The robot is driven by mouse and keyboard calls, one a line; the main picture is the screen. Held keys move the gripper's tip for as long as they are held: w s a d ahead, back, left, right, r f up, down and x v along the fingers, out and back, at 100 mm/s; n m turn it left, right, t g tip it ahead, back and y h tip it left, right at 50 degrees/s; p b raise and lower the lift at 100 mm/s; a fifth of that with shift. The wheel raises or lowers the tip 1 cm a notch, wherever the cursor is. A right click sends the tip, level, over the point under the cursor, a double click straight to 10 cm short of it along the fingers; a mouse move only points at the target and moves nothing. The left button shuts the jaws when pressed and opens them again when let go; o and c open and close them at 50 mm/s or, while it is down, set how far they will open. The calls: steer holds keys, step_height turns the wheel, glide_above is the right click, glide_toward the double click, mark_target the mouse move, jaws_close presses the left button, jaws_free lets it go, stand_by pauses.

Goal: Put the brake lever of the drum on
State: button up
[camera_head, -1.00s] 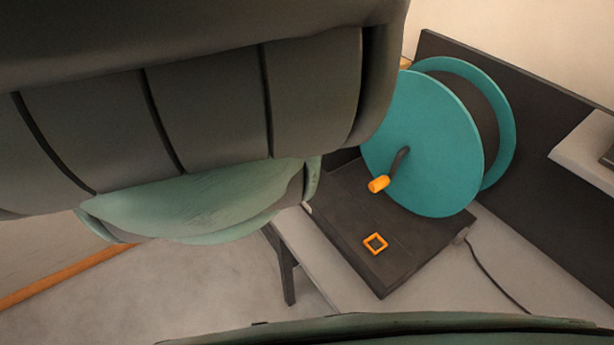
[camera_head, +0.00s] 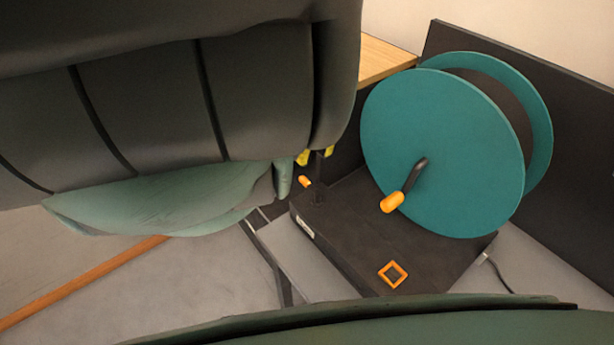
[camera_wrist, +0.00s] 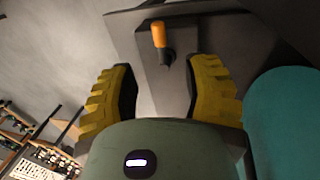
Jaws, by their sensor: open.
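The teal drum (camera_head: 440,150) stands on a dark base (camera_head: 340,235), with an orange-handled crank (camera_head: 405,187) on its near face. A short lever with an orange grip, which looks like the brake lever (camera_head: 304,182), is at the base's left end beside a dark post. In the wrist view the lever (camera_wrist: 160,36) is ahead, centred between the fingers and beyond their tips. My gripper (camera_wrist: 164,75) is open and empty, its yellow fingers apart. In the head view the yellow fingertips of my gripper (camera_head: 315,155) show just above the lever; my arm hides the rest.
An orange square outline (camera_head: 393,274) marks the base top near its front. A dark panel (camera_head: 585,150) rises behind the drum, and a cable (camera_head: 497,273) leaves the base at the right. In the wrist view the drum's teal disc (camera_wrist: 285,120) is close to the right finger.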

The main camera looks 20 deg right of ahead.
mark_target(307, 181)
steer(key=f, duration=0.2)
steer(key=a+f+b, duration=0.1)
steer(key=f, duration=0.2)
steer(key=f+b, duration=0.1)
steer(key=f, duration=0.2)
steer(key=shift+s+a+f, duration=0.1)
steer(key=shift+s+a, duration=0.15)
steer(key=shift+s, duration=0.05)
steer(key=shift+o, duration=0.4)
jaws_close()
